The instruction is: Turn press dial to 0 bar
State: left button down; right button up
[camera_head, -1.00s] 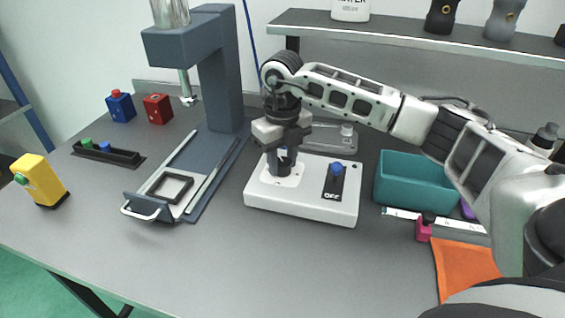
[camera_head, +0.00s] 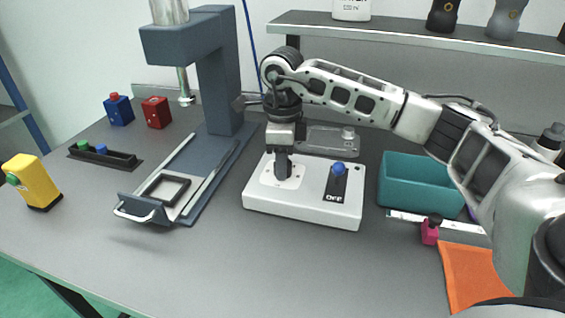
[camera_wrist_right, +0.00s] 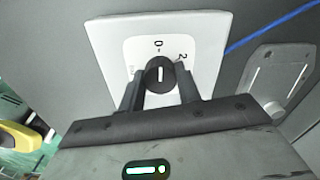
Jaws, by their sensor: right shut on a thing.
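The white control box (camera_head: 300,207) stands on the table in the middle of the head view. The black dial (camera_wrist_right: 160,74) shows on its pale scale plate (camera_wrist_right: 133,53) in the right wrist view. The dial's white line points up, roughly at the 0 mark; the 2 mark is to the right. My right gripper (camera_head: 283,174) points down over the box; in the wrist view its two fingers (camera_wrist_right: 160,88) are shut on the dial's sides. In the head view the gripper hides the dial. My left gripper is not in view.
A blue lever switch (camera_head: 338,169) marked OFF is right of the dial. The grey press (camera_head: 222,80) stands to the left, with its handled tray (camera_head: 140,215). A teal bin (camera_head: 410,190) is at the right. The front middle of the table is clear.

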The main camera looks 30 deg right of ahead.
jog(key=shift+r+n, duration=0.1)
jog(key=shift+n, duration=0.4)
jog(key=o, duration=1)
jog(key=shift+c, duration=0.2)
notch_tip(320, 180, up, 16)
jog(key=p, duration=0.1)
